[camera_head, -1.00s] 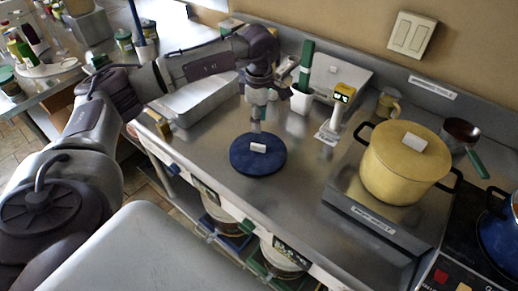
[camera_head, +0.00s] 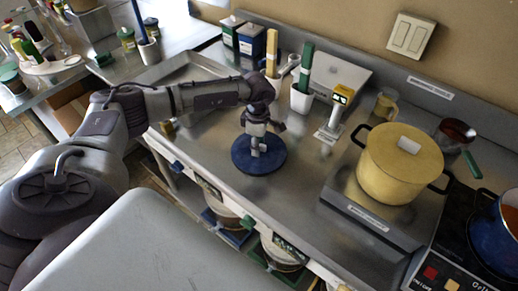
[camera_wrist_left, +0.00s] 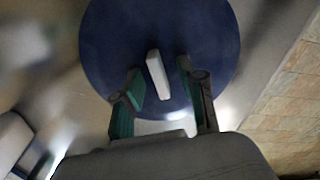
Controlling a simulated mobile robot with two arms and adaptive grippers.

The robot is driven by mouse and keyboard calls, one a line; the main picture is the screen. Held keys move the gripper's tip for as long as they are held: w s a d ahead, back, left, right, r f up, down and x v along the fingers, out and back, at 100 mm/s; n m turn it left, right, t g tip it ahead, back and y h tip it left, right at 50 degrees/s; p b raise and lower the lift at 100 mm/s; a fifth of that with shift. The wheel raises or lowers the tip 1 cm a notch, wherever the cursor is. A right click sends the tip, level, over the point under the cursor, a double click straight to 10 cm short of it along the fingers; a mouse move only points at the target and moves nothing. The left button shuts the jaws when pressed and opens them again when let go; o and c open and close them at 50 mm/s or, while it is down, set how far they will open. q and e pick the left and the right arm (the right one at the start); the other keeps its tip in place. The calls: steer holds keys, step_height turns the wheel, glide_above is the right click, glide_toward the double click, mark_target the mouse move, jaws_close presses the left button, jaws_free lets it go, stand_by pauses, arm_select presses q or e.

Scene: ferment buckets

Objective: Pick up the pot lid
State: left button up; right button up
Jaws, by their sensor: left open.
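The blue round pot lid (camera_head: 276,160) lies flat on the steel counter. In the left wrist view the lid (camera_wrist_left: 205,30) fills the upper middle, with its white bar handle (camera_wrist_left: 157,75) upright. My left gripper (camera_head: 256,150) points down over the lid and hides its handle in the head view. In the left wrist view its two green-padded fingers (camera_wrist_left: 160,82) are open, one on each side of the handle, with gaps visible. I cannot tell how far down the fingertips reach. A blue pot (camera_head: 497,235) stands without a lid at the right edge. My right gripper is not in view.
A yellow pot (camera_head: 390,175) with a white-handled lid stands right of the blue lid. Behind are a white cup (camera_head: 301,100) with a green-handled tool and a yellow-headed device (camera_head: 338,108). The counter's front edge is close; steel around the lid is clear.

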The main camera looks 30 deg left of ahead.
arm_select(q)
jaws_close()
steer(key=shift+r, duration=0.1)
